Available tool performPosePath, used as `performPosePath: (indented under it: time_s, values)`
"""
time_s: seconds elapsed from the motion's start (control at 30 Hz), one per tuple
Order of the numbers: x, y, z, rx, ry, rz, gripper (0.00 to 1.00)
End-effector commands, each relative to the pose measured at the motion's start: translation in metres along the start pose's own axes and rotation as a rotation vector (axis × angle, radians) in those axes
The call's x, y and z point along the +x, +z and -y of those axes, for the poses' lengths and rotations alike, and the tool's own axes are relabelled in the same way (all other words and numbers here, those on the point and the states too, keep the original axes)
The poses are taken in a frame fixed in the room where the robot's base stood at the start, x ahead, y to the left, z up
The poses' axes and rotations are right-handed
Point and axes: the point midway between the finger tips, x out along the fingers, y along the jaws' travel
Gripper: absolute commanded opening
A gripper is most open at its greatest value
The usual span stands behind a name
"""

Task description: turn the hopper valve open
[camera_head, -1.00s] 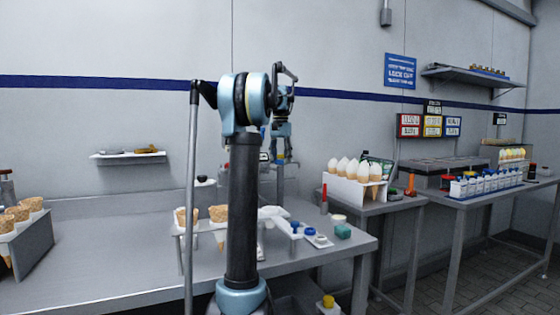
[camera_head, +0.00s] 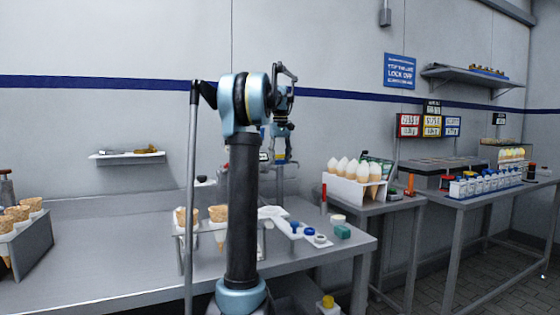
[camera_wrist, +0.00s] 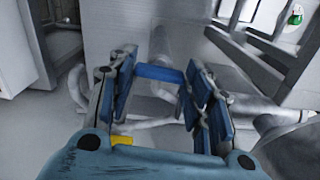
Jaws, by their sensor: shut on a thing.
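In the wrist view, my gripper (camera_wrist: 160,90) has its two blue-padded fingers on either side of a short blue bar (camera_wrist: 158,73), which looks like the hopper valve's handle. The bar spans the gap between the fingertips, and I am shut on it. A pale grey pipe-like body (camera_wrist: 163,45) extends behind the bar. In the head view, my gripper (camera_head: 282,155) points down behind my upper arm, over the right part of the long table. The valve cannot be made out there, and my arm hides part of that area.
The long grey table (camera_head: 110,225) carries cone holders with waffle cones (camera_head: 218,213) and small blue-capped items (camera_head: 308,231). A rack of white-topped cones (camera_head: 353,192) stands to the right. A yellow part (camera_wrist: 122,140) lies below the fingers in the wrist view.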

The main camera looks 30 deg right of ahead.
Motion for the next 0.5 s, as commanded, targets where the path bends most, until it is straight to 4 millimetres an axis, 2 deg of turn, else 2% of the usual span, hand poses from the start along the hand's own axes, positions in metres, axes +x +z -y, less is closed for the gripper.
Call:
performPosePath:
  time_s: [0.5]
  values:
    - [-0.0006,-0.0038,0.001,-0.113,0.001,-0.008,0.23]
